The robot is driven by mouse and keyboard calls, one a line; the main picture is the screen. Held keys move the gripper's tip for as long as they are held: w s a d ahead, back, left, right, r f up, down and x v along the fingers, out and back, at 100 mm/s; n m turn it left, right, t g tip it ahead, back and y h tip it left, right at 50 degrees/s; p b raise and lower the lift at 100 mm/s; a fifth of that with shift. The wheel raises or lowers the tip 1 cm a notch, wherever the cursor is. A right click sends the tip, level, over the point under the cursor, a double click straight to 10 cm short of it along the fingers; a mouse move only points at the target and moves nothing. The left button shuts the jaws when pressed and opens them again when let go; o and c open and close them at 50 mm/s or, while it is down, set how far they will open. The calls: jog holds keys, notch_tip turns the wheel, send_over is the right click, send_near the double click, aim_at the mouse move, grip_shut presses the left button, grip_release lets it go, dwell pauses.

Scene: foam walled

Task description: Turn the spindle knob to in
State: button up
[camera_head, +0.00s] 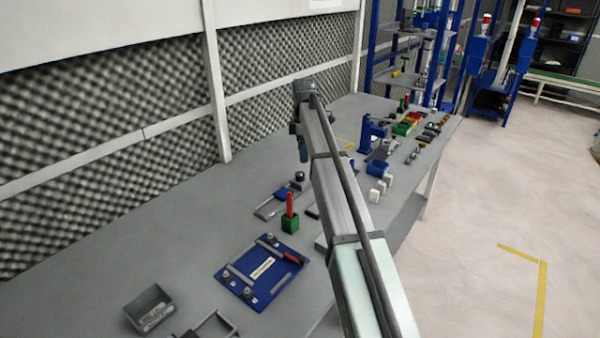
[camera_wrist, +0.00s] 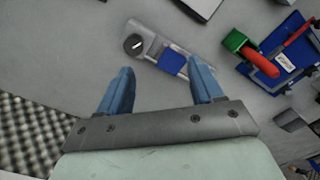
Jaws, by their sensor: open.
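The spindle knob (camera_wrist: 132,44) is a round black knob with a short white mark on top. It sits at one end of a grey metal plate (camera_wrist: 150,49) that also carries a blue block (camera_wrist: 172,63). In the head view the black knob (camera_head: 298,176) stands on the bench beyond the green block. My gripper (camera_wrist: 160,68) is open, with nothing between its blue fingers. Its fingers (camera_head: 303,151) hang above the bench in the head view. In the wrist view the knob lies ahead of the fingertips, nearer the left finger; they look apart. I cannot read any label by the knob.
A green block (camera_head: 290,222) with a red handle stands beside a blue fixture board (camera_head: 240,284). A grey bin (camera_head: 148,312) is at the front left. White blocks, a blue bin (camera_head: 377,167) and a blue press (camera_head: 373,131) are right of my arm. Foam wall (camera_head: 100,130) borders the bench.

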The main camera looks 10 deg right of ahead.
aim_at(300, 173)
jog(key=w+r+m, duration=0.1)
jog(key=w+m, duration=0.2)
jog(key=m, duration=1)
jog(key=w+r+m, duration=0.1)
jog(key=w+m, duration=0.1)
jog(key=m, duration=1.1)
jog(key=f+m, duration=0.4)
jog(key=m, duration=0.2)
jog(key=f+m, duration=0.5)
jog(key=m, duration=0.1)
jog(key=f+m, duration=0.5)
jog(key=shift+w+a+f+m, duration=0.15)
jog(key=shift+w+f+m, duration=0.05)
jog(key=shift+m, duration=0.2)
jog(key=shift+c, duration=0.3)
jog(key=c, duration=1)
